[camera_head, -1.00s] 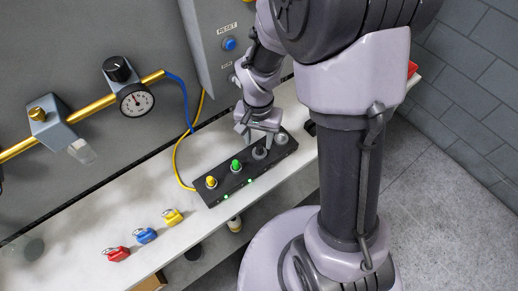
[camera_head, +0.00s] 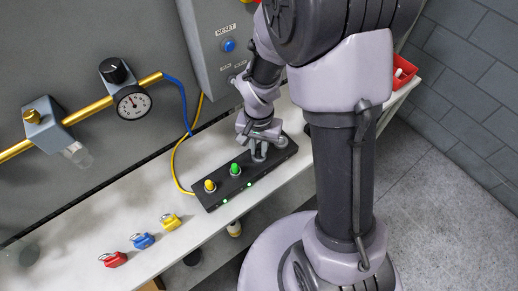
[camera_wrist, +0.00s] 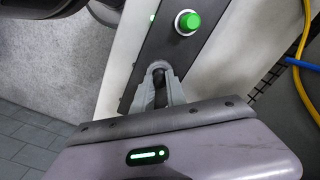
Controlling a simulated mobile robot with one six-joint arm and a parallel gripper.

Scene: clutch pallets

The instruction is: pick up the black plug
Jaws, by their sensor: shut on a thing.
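My gripper (camera_wrist: 160,76) reaches down to the black strip (camera_head: 208,201), beside the green knob. In the wrist view its grey fingers are shut on a small dark piece, seemingly the black plug (camera_wrist: 160,95), which shows between them. Most of the plug is hidden by the fingers, and I cannot tell whether it is seated in the strip. In the head view my gripper (camera_head: 259,148) covers it. The green knob (camera_head: 236,169) and the yellow knob (camera_head: 210,186) stand on the strip to the left; the green knob also shows in the wrist view (camera_wrist: 188,22).
Red (camera_head: 115,260), blue (camera_head: 143,240) and yellow (camera_head: 171,222) padlocks lie on the white shelf (camera_head: 75,243). A red bin (camera_head: 406,73) stands at the far right end. A yellow cable (camera_head: 175,167) runs to the strip. A gauge (camera_head: 132,102) and brass pipe are on the wall.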

